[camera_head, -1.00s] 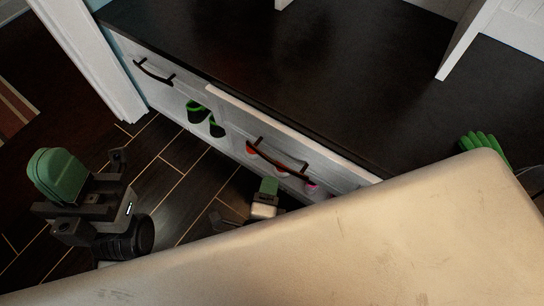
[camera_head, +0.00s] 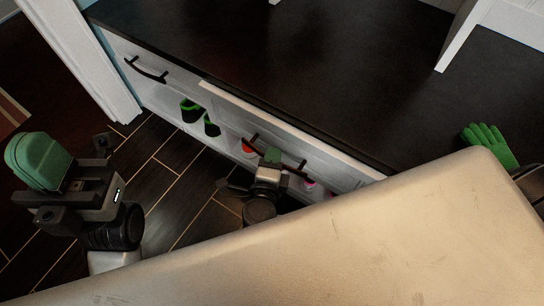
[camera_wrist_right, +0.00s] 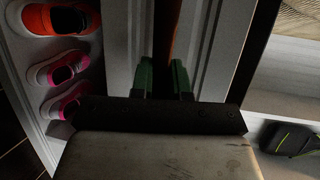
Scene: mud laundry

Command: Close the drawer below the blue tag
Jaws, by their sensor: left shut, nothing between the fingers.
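A white cabinet has a left drawer with a dark handle (camera_head: 146,70) and a right drawer (camera_head: 235,108) with a dark handle (camera_head: 297,166). The right drawer's top edge stands out a little from the countertop. I see no blue tag. My right gripper (camera_head: 272,155) is at the right drawer's handle. In the right wrist view, its green fingers (camera_wrist_right: 164,80) stand slightly apart on either side of a dark upright bar; whether they grip it is unclear. My left gripper (camera_head: 38,160) is shut and empty at the far left, over the floor.
The dark countertop (camera_head: 300,75) is mostly clear, with a green glove (camera_head: 487,142) at right. Green-trimmed dark footwear (camera_head: 200,117) and red-pink shoes (camera_wrist_right: 62,75) sit below the drawers. A dark item with yellow-green trim (camera_wrist_right: 290,138) shows at lower right.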

